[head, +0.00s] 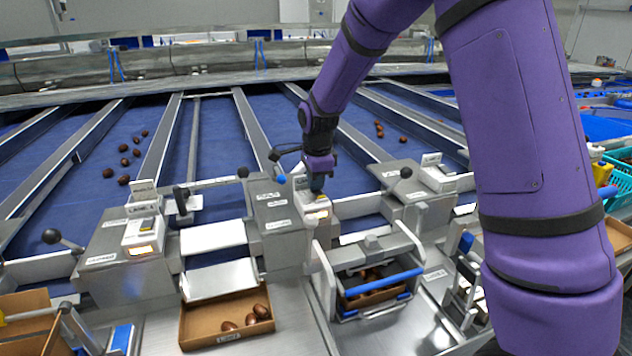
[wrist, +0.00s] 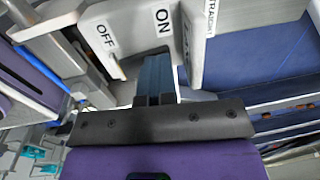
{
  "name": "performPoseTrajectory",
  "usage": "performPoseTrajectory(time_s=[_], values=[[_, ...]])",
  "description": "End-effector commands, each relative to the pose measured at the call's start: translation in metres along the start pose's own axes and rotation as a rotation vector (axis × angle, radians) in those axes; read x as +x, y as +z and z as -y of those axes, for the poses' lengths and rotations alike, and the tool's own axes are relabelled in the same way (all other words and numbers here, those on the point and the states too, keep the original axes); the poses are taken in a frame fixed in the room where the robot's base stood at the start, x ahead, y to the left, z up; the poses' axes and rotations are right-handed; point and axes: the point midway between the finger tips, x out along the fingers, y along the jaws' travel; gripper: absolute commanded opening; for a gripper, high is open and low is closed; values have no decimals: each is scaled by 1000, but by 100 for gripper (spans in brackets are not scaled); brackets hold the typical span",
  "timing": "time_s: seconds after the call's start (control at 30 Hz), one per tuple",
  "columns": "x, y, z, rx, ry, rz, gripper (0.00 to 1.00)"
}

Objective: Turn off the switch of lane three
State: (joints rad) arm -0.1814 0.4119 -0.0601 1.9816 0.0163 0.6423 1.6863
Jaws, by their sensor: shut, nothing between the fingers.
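My gripper (head: 316,184) is shut and empty, pointing down right at the back of this box. In the wrist view a white panel carries an OFF label (wrist: 105,35) and an ON label (wrist: 163,22). My blue-grey fingertips (wrist: 156,62) are together just below the ON label. Whether they touch the panel or the switch I cannot tell. The switch's position is unclear.
Another lit switch box (head: 142,236) stands to the left, and a third box (head: 437,178) to the right. Black-knobbed levers stick up nearby. A cardboard box (head: 190,325) with dates and a metal-framed tray (head: 330,272) sit in front. Blue belts (head: 218,140) carry scattered dates.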

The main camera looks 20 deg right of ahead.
Motion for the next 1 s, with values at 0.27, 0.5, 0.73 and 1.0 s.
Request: performPoseTrajectory(time_s=[0.27,0.5,0.73,1.0], values=[[-2,0,-10,-1,6,-1,0],[-5,0,-16,-1,3,-1,0],[-5,0,-16,0,2,-1,0],[-22,-12,-12,3,-2,-1,0]])
